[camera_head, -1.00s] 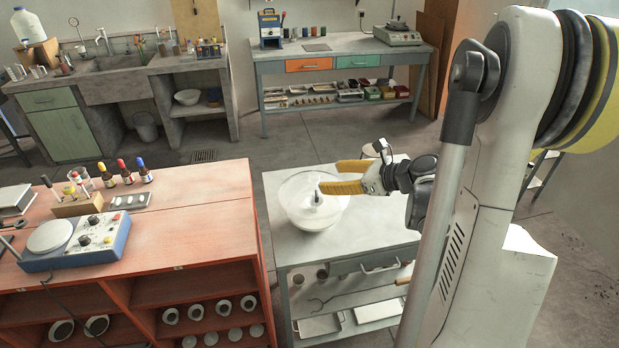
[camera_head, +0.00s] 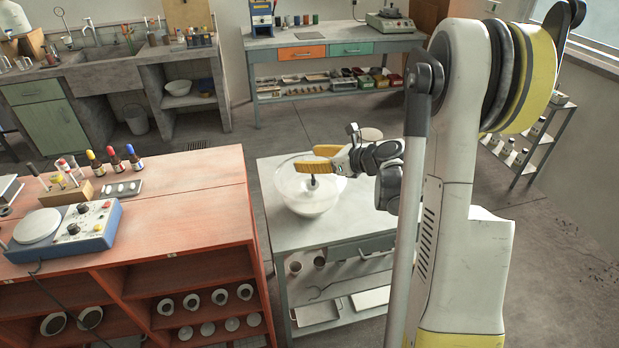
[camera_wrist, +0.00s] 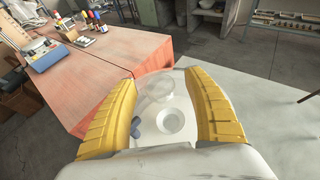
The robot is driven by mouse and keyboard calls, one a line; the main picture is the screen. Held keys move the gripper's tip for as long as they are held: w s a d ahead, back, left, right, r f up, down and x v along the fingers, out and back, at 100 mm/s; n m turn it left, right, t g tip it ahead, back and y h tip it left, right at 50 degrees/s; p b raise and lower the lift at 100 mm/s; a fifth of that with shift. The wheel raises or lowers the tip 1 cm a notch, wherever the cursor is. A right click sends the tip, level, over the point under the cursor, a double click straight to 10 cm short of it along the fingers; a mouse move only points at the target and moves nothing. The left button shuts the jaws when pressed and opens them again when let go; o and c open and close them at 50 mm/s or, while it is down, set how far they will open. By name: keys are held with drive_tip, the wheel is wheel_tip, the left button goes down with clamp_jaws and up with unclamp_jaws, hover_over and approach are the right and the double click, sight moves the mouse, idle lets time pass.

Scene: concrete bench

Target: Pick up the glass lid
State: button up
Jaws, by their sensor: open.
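A clear round glass vessel (camera_head: 290,200) stands on the grey bench. A dark knob or stem (camera_head: 313,182) shows at its middle; I take the see-through top to be the glass lid, but cannot separate its edge from the vessel. My gripper (camera_head: 308,160), with yellow fingers, is open and empty just above the glass's far side. Contact cannot be told.
A red wooden cabinet (camera_head: 180,180) stands close left of the grey bench (camera_head: 345,225), carrying a blue instrument (camera_head: 75,233) and small bottles (camera_head: 114,160). The benchtop right of the glass is mostly bare. A sink unit (camera_head: 100,75) and a shelf table (camera_head: 330,52) stand behind.

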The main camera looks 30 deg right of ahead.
clamp_jaws()
drive_tip(key=shift+r, duration=0.15)
